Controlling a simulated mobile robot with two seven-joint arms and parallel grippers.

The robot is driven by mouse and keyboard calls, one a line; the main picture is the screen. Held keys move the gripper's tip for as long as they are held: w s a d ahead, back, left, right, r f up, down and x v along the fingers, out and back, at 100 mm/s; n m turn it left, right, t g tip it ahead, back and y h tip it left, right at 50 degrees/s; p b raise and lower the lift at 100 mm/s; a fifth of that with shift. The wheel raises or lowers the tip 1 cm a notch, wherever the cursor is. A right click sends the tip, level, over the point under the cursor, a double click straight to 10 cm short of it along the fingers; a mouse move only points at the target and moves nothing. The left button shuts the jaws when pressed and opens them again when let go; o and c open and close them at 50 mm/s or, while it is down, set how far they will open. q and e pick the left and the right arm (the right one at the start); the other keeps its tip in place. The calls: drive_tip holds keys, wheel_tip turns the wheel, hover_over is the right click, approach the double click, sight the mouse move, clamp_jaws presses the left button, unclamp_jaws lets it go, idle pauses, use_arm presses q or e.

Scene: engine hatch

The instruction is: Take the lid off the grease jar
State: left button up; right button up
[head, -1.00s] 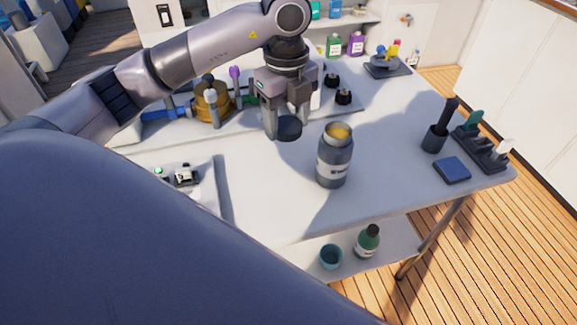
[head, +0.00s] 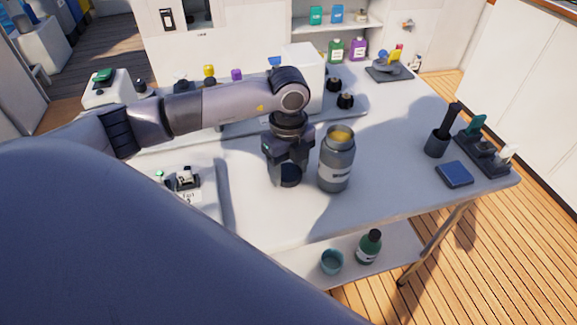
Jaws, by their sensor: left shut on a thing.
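The grease jar (head: 336,163) stands upright on the table, grey with a pale label. Its top is open and yellow grease (head: 341,135) shows inside. My left gripper (head: 289,178) points down just left of the jar. It is shut on the dark round lid (head: 290,176), which is low, at or close to the table top; I cannot tell whether it touches. The lid is apart from the jar. My right gripper is not in view.
A blue pad (head: 454,174), a dark cup with a brush (head: 437,143) and a black rack (head: 482,152) stand at the right. A tray (head: 219,190) lies to the left. The table (head: 375,190) is clear right of the jar.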

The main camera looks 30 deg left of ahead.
sight(289, 172)
use_arm(q)
drive_tip(key=shift+f, duration=0.2)
drive_tip(key=o, duration=1.2)
drive_tip(key=shift+c, duration=0.2)
drive_tip(key=shift+r, duration=0.2)
drive_tip(key=shift+r, duration=0.25)
wheel_tip(289, 172, up, 12)
drive_tip(key=shift+f, duration=0.2)
